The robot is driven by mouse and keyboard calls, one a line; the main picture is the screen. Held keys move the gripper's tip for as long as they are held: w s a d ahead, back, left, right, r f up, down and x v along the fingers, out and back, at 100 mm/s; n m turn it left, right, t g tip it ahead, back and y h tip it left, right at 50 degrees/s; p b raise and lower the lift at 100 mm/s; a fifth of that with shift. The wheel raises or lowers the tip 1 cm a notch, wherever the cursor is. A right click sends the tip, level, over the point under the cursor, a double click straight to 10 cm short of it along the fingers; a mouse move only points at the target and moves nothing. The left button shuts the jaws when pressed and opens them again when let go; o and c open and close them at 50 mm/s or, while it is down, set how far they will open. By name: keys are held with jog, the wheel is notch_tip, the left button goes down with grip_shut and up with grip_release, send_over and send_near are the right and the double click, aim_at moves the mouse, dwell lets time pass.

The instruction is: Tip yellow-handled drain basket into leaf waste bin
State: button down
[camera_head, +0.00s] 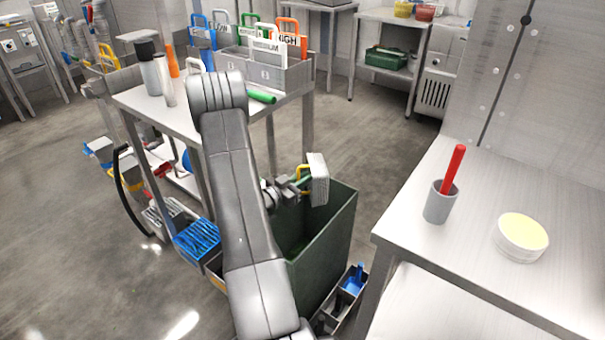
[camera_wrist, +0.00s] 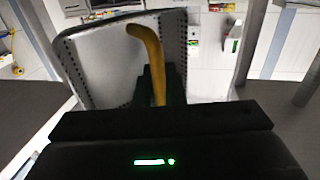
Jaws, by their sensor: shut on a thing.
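The yellow-handled drain basket (camera_head: 319,180) is pale and perforated, held above the dark green leaf waste bin (camera_head: 330,245). My gripper (camera_head: 300,184) is shut on its yellow handle, just left of the basket. The basket looks turned on its side, and I cannot tell whether anything is inside. In the wrist view, the yellow handle (camera_wrist: 155,62) stands between the dark fingers of my gripper (camera_wrist: 160,88), with the basket's perforated walls (camera_wrist: 95,65) behind it. My arm hides part of the bin's left side.
A steel table (camera_head: 460,225) at right holds a grey cup (camera_head: 440,204) with a red stick and a white bowl (camera_head: 521,238). A work table (camera_head: 180,120) with bottles and signs stands behind my arm. A blue basket (camera_head: 197,241) stands on the floor at left.

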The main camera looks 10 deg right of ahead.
jog(key=r+m+y+p, duration=0.1)
jog(key=p, duration=0.1)
jog(key=g+y+p, duration=0.1)
jog(key=p, duration=0.1)
jog(key=shift+d+r+m+g+y+p, duration=0.1)
jog(key=shift+r+m+g+y+p, duration=0.2)
jog(key=shift+r+m+y, duration=0.1)
jog(key=m+y+p, duration=0.1)
jog(key=y+p, duration=0.3)
jog(key=d+m+g+y+p, duration=0.1)
jog(key=m+y+p, duration=0.1)
jog(key=y+p, duration=0.1)
jog(key=m+y+p, duration=0.2)
jog(key=y+p, duration=0.2)
jog(key=y, duration=0.1)
jog(key=shift+d+r+g+p, duration=0.3)
jog(key=shift+d+r+g, duration=0.1)
jog(key=shift+a, duration=0.1)
